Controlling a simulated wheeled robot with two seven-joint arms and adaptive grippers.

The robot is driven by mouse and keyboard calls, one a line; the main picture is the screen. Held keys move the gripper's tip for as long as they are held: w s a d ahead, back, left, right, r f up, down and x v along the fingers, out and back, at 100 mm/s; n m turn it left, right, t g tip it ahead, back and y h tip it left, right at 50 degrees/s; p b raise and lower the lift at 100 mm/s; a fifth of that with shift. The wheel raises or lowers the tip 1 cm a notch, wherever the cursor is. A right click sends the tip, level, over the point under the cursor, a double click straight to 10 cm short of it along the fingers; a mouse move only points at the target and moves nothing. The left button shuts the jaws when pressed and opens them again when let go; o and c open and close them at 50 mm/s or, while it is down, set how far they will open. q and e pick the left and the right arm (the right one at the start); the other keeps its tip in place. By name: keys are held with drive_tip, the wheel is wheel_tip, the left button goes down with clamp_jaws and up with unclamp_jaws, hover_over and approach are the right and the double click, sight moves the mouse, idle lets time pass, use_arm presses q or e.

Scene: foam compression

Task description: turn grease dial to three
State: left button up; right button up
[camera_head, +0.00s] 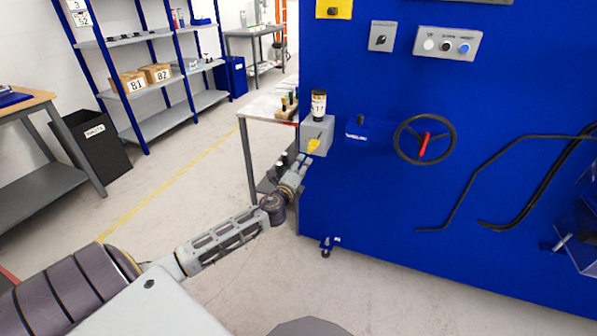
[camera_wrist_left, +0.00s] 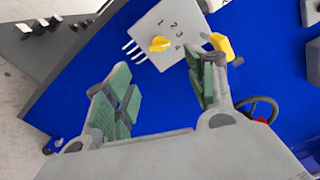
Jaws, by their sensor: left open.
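The grease dial is a yellow knob (camera_head: 313,145) on a light grey box (camera_head: 318,128) at the left end of the blue machine. In the left wrist view the knob (camera_wrist_left: 160,45) sits on a grey face (camera_wrist_left: 150,28) marked 1, 2, 3 and 4. I cannot tell which number it points at. My left gripper (camera_head: 300,166) is just below and in front of the dial. In the left wrist view its green-padded fingers (camera_wrist_left: 165,85) are apart and empty, with the knob beyond the gap, apparently not touched. My right gripper is not in view.
A dark-capped canister (camera_head: 319,105) stands on the box. Right of it are a black handwheel (camera_head: 424,139) with a red handle and a bent dark bar (camera_head: 470,185). A small side table (camera_head: 262,106) stands left. Another yellow part (camera_wrist_left: 222,45) lies near the right-hand finger in the wrist view.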

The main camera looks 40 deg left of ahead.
use_arm(q)
drive_tip(key=shift+v, duration=0.95)
